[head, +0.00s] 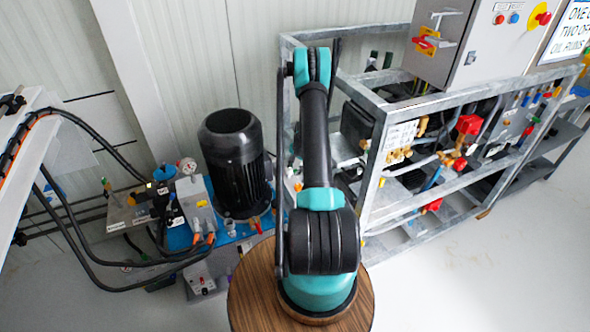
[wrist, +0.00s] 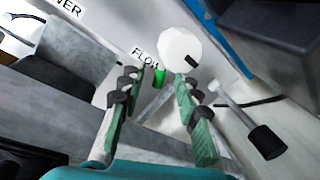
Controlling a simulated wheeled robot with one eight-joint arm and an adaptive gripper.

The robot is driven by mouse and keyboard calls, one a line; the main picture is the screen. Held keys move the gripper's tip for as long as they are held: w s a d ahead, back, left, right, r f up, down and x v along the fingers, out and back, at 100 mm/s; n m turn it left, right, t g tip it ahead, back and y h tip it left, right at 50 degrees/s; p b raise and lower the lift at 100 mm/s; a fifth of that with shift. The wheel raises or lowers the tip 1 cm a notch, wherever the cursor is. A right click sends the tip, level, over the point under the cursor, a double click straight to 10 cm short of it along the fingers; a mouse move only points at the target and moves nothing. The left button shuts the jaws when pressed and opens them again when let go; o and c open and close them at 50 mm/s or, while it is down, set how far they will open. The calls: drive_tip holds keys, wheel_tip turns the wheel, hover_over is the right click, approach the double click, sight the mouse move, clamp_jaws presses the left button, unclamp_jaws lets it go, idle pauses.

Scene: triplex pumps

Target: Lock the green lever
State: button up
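A small green piece (wrist: 160,74), which looks like the green lever's end, shows in the wrist view just beyond and between my fingertips. Its full shape is too small to tell. My gripper (wrist: 161,88) is open, with one green-padded finger on each side of the view and a clear gap between them. I see no contact with the green piece. In the head view my arm reaches up toward the wall and the metal frame; the gripper's fingers cannot be made out there.
In the wrist view, a white round part (wrist: 180,48) and a "FLOW" label (wrist: 145,58) sit near the green piece. A black-ended handle (wrist: 266,140) is at right. In the head view, a metal frame (head: 378,160) stands right and a black motor (head: 236,165) left.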

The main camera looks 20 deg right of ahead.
drive_tip(key=shift+c, duration=0.6)
clamp_jaws()
drive_tip(key=shift+w+a+n, duration=0.1)
drive_tip(key=shift+w+n, duration=0.15)
drive_tip(key=shift+n, duration=0.55)
drive_tip(key=shift+o, duration=0.6)
unclamp_jaws()
drive_tip(key=shift+r, duration=0.15)
wheel_tip(320, 180, up, 12)
drive_tip(key=s+d, duration=0.1)
drive_tip(key=shift+s+d+f, duration=0.2)
drive_tip(key=shift+s, duration=0.2)
